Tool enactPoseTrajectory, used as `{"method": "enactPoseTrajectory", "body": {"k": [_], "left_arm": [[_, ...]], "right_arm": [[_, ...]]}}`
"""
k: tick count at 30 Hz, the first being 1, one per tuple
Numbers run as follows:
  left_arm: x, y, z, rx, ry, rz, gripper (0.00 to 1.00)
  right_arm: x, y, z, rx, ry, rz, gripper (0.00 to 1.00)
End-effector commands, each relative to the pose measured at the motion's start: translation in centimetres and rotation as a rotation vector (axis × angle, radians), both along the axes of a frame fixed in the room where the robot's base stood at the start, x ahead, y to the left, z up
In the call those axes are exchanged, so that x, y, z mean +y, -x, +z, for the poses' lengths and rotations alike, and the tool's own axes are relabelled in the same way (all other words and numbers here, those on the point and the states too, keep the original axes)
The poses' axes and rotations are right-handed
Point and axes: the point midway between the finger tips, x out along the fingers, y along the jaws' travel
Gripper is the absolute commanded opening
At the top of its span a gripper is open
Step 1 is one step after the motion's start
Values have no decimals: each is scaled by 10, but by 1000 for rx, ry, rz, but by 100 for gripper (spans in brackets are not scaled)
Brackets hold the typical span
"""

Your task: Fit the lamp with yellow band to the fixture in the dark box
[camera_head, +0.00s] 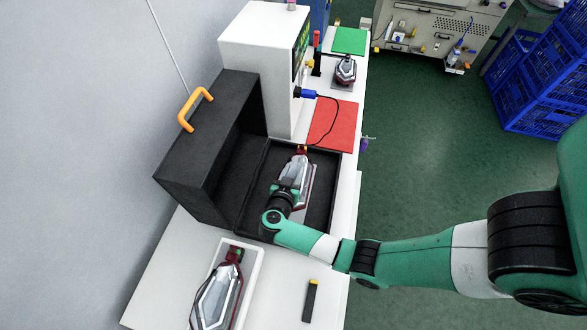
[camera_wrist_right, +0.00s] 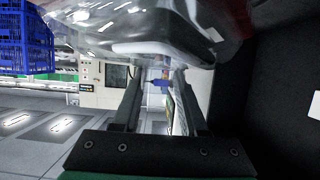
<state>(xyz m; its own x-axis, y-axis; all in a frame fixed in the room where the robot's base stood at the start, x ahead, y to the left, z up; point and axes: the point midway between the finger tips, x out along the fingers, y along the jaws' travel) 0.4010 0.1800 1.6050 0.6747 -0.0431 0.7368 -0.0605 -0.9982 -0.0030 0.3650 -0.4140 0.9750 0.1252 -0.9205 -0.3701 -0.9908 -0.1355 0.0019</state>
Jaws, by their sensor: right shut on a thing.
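The dark box (camera_head: 333,205) is open on the white table, with its lid standing up on the left. A clear and dark-red tail lamp (camera_head: 299,178) is in the box area, with small yellow-orange parts at its far end; it also shows large and close in the right wrist view (camera_wrist_right: 150,30). My right gripper (camera_head: 287,194) is shut on this lamp from the near side and hides part of it. Its two fingers (camera_wrist_right: 157,85) reach up to the lamp in the wrist view. The fixture is not clearly visible, and whether the lamp touches it cannot be told. My left gripper is not in view.
Another lamp (camera_head: 215,300) lies in a white tray (camera_head: 257,262) at the front. A black block with a yellow end (camera_head: 310,302) lies beside it. A white machine (camera_head: 258,62), a red mat (camera_head: 340,122), a third lamp (camera_head: 345,70) and a green mat (camera_head: 349,40) are farther back.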

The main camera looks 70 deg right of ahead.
Motion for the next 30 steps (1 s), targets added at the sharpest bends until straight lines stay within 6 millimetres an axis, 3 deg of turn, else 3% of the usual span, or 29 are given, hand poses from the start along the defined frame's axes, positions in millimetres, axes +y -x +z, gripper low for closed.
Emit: {"method": "enactPoseTrajectory", "body": {"k": [3,10,30], "left_arm": [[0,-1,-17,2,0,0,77],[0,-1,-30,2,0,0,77],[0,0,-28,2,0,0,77]], "right_arm": [[0,0,-22,1,1,0,0],[0,0,-43,-1,1,1,0],[0,0,-46,-1,1,0,0]]}}
